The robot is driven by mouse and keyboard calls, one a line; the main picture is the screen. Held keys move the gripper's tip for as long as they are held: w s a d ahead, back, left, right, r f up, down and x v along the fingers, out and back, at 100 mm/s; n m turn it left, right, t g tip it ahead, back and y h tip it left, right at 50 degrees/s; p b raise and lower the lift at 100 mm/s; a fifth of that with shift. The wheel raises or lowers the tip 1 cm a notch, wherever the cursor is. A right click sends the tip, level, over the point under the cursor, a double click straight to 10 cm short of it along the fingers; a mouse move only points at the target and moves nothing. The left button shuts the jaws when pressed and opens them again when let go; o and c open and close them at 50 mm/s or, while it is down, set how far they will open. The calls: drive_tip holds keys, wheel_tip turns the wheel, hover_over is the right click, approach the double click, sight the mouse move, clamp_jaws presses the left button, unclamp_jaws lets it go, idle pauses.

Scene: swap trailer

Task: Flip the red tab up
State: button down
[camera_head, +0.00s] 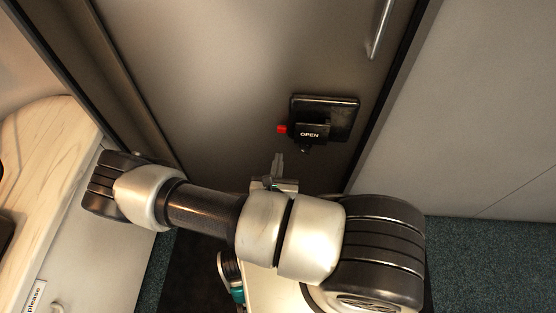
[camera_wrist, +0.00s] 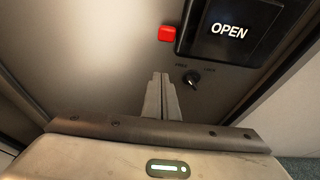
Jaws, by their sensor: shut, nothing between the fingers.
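The red tab (camera_head: 282,129) sticks out at the left side of a black latch box marked OPEN (camera_head: 325,115) on the grey door. In the wrist view the red tab (camera_wrist: 167,34) is a small rounded block beside the black OPEN panel (camera_wrist: 232,30). My gripper (camera_head: 278,160) is shut and empty, below the latch box in the head view. In the wrist view my fingertips (camera_wrist: 160,76) point up at the door, below the red tab and apart from it.
A small black knob (camera_wrist: 191,79) with faint lettering sits below the panel, right of my fingertips. A metal handle (camera_head: 379,30) is on the door above the latch. A light wooden counter (camera_head: 42,150) stands at the left. A pale wall is at the right.

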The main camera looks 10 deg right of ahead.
sight(282, 138)
drive_tip(key=b+x, duration=0.1)
drive_tip(key=x, duration=0.6)
drive_tip(key=shift+w+d, duration=0.1)
drive_tip(key=shift+r, duration=2)
